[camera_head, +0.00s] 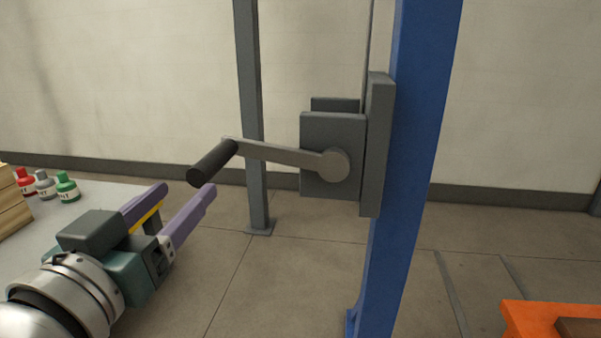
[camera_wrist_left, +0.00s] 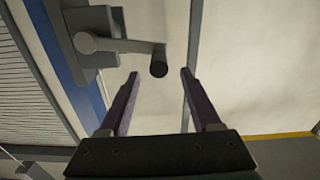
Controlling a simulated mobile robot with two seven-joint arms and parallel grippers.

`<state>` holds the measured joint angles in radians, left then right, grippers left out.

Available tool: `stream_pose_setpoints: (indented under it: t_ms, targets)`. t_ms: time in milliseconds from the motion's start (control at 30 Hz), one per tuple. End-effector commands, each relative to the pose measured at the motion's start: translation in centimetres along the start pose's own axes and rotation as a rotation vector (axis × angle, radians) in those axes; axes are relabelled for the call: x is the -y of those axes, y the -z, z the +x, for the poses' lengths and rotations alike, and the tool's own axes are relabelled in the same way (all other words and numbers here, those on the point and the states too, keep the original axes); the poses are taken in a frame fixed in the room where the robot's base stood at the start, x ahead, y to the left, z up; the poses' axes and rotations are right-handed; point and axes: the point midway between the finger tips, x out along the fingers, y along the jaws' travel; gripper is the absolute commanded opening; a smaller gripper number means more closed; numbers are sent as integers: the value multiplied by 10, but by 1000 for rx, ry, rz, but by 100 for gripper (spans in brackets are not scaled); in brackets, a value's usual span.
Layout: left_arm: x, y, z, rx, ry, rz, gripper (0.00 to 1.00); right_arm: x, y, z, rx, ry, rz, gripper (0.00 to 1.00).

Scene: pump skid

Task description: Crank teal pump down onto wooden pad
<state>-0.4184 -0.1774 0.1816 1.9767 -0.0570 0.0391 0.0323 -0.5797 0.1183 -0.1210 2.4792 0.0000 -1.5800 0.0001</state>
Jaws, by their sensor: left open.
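The winch crank (camera_head: 290,156) is a grey arm with a black cylindrical handle (camera_head: 213,162) at its left end. It is mounted on a grey winch box (camera_head: 333,130) fixed to the blue post (camera_head: 415,120). My left gripper (camera_head: 188,200) is open and empty, with purple fingers, just below and left of the handle. In the left wrist view the handle (camera_wrist_left: 159,61) shows beyond the fingertips (camera_wrist_left: 160,75), roughly between them and not touching. The crank arm (camera_wrist_left: 125,45) also shows there. The teal pump and the wooden pad cannot be made out. My right gripper is not in view.
A grey table (camera_head: 100,195) at the left holds several small bottles (camera_head: 45,185) and stacked wood (camera_head: 12,205). A grey post (camera_head: 252,120) stands behind the crank. An orange object (camera_head: 530,318) sits at lower right. The floor below the crank is clear.

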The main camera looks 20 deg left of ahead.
Motion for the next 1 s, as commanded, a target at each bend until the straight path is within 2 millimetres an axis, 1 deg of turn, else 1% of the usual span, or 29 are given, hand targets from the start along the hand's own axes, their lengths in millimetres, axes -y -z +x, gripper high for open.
stream_pose_setpoints:
  t_ms: [167, 400, 500, 600, 767, 1000]
  targets:
    - [0, 3, 21, -5, -1, 0, 64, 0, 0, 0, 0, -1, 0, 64]
    - [0, 1, 65, -3, -1, 0, 64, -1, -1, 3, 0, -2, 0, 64]
    - [0, 1, 80, -3, -1, 0, 64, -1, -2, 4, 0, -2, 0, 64]
    - [0, 1, 90, -1, -1, 0, 64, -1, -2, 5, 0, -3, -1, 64]
    - [0, 1, 97, 0, -1, 0, 64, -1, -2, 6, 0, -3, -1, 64]
    - [0, 1, 97, 0, -1, 0, 64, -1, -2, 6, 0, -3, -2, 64]
